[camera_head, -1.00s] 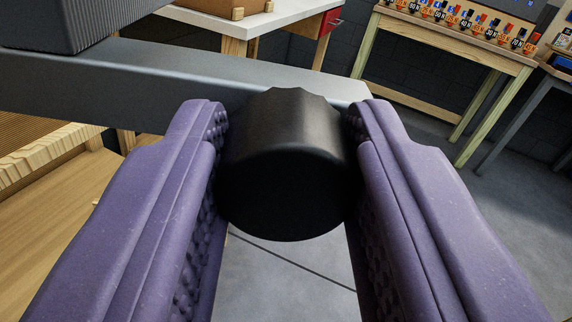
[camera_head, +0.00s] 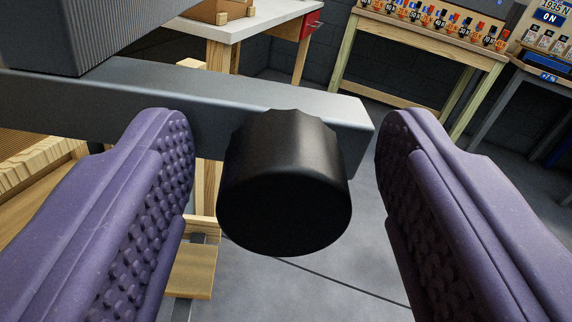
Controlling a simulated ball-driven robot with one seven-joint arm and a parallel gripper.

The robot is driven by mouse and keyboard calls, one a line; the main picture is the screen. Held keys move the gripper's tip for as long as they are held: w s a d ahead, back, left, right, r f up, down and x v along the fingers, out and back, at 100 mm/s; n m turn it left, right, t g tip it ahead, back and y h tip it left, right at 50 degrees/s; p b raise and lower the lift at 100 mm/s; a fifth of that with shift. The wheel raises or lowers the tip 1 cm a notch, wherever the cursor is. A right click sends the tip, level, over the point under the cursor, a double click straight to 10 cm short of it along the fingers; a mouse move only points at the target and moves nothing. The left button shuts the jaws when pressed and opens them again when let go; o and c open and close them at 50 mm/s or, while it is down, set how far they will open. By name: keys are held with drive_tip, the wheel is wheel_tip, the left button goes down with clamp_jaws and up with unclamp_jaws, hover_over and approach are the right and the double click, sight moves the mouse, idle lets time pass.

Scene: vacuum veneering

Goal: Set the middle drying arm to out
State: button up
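A grey metal bar (camera_head: 205,95), which looks like a drying arm, runs across the view from the left and ends at right of centre. A black knob (camera_head: 285,185) with a scalloped edge sits on its side near that end. My gripper (camera_head: 288,125) has two purple, studded fingers, one on each side of the knob. The fingers are open, with a clear gap between each finger and the knob. Whether this is the middle arm cannot be told, as no other drying arm shows clearly.
A dark ribbed block (camera_head: 85,30) sits over the bar at upper left. Wooden slats and a frame (camera_head: 35,170) are below it. A white-topped table (camera_head: 235,25), a wooden bench with several coloured items (camera_head: 425,35) and a panel stand (camera_head: 550,45) are behind. Grey floor lies below.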

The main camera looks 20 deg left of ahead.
drive_tip(key=shift+f, duration=0.1)
drive_tip(key=p+v, duration=0.1)
drive_tip(key=v, duration=0.6)
drive_tip(key=shift+s+d, duration=0.2)
drive_tip(key=shift+s, duration=0.1)
drive_tip(key=shift+s, duration=0.1)
